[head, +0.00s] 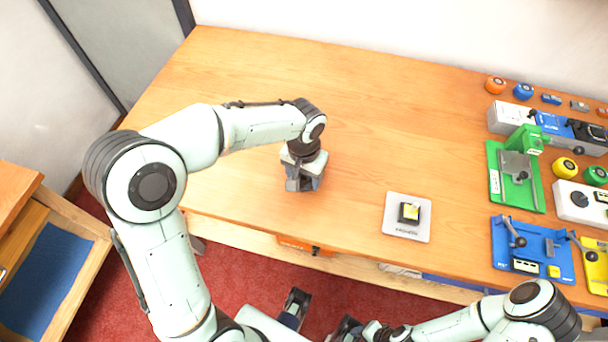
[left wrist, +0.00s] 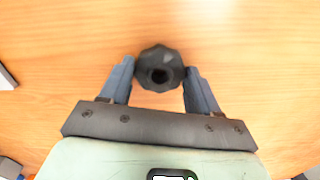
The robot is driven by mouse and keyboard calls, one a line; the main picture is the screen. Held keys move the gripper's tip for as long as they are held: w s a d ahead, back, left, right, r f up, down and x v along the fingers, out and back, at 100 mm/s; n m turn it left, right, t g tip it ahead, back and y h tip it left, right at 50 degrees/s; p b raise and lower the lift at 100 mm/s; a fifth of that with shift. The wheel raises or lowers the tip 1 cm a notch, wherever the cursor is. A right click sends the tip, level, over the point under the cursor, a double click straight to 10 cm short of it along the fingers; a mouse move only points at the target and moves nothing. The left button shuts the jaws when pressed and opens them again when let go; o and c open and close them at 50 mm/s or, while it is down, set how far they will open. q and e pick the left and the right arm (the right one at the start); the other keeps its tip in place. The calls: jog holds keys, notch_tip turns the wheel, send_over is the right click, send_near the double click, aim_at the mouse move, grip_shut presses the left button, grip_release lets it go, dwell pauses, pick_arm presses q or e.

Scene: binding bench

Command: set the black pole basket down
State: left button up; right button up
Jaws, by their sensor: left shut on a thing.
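The black pole basket (left wrist: 158,70) is a small dark, many-sided round piece with a hole in its middle. In the left wrist view it sits between the two fingertips of my left gripper (left wrist: 160,78), which is shut on it. In the head view my left gripper (head: 303,184) points down over the left-middle of the wooden bench (head: 390,130), and it hides the basket there. I cannot tell whether the basket touches the bench. My right arm shows at the lower right, with its gripper (head: 348,328) partly seen at the bottom edge; its jaw state is unclear.
A green device (head: 515,175), a blue device (head: 530,250) and several small coloured items crowd the right side. The bench around my left gripper is clear.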

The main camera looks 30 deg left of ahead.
pick_arm(q)
jog(key=shift+f, duration=0.15)
jog(key=o, duration=1)
jog(key=shift+o, duration=0.2)
jog(key=shift+r, duration=0.2)
notch_tip(320, 180, up, 12)
jog(key=p, duration=0.2)
jog(key=shift+f, duration=0.1)
